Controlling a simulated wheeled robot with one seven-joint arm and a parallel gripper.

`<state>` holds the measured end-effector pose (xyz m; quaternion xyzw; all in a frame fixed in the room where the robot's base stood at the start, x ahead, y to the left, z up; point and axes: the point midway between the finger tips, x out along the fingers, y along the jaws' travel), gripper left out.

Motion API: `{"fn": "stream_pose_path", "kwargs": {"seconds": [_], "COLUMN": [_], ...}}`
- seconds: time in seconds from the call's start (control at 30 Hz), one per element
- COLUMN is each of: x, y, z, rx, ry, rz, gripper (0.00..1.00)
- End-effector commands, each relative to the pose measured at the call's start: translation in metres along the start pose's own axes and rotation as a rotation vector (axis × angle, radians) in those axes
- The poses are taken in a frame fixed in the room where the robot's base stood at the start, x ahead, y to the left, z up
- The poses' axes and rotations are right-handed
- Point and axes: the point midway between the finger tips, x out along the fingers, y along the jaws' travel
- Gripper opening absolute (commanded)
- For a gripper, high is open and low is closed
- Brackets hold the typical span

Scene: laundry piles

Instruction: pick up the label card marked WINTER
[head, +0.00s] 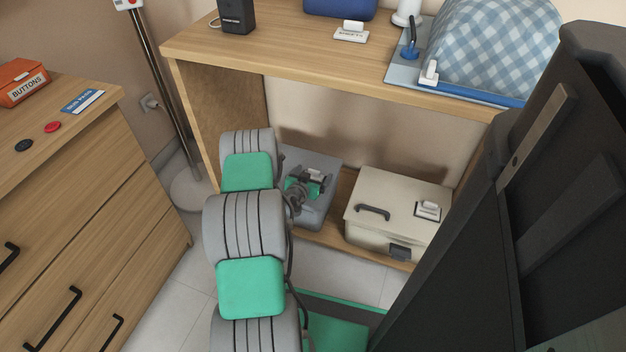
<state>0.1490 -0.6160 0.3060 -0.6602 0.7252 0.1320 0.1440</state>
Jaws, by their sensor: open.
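My arm reaches down to a grey box (327,162) on the low shelf. My gripper (313,182) is over the top of this box, small in view and partly hidden by my own wrist; its jaws are open. A small whitish piece (315,173) shows at the gripper, perhaps a card, with no readable lettering. Another small white card (428,211) stands on the lid of the cream box (385,210), to the right of my gripper; its print is too small to read. I cannot tell which card reads WINTER.
The wooden desk top (290,45) overhangs the boxes and bears a white card (351,32) and a checked cloth heap (495,45). A drawer cabinet (90,220) stands at left, with an orange BUTTONS box (22,84). Tiled floor (180,290) is clear between.

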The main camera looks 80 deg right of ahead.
Motion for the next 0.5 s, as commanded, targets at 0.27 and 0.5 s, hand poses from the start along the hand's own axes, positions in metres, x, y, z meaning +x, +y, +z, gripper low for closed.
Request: {"fn": "stream_pose_path", "kwargs": {"seconds": [0.27,0.5], "x": [-0.0007,-0.0008], "y": [-0.0004,-0.0005], "z": [-0.0009,-0.0009], "rx": [0.001,0.001], "ry": [0.000,0.000], "rz": [-0.001,-0.001], "gripper": [0.83,0.64]}}
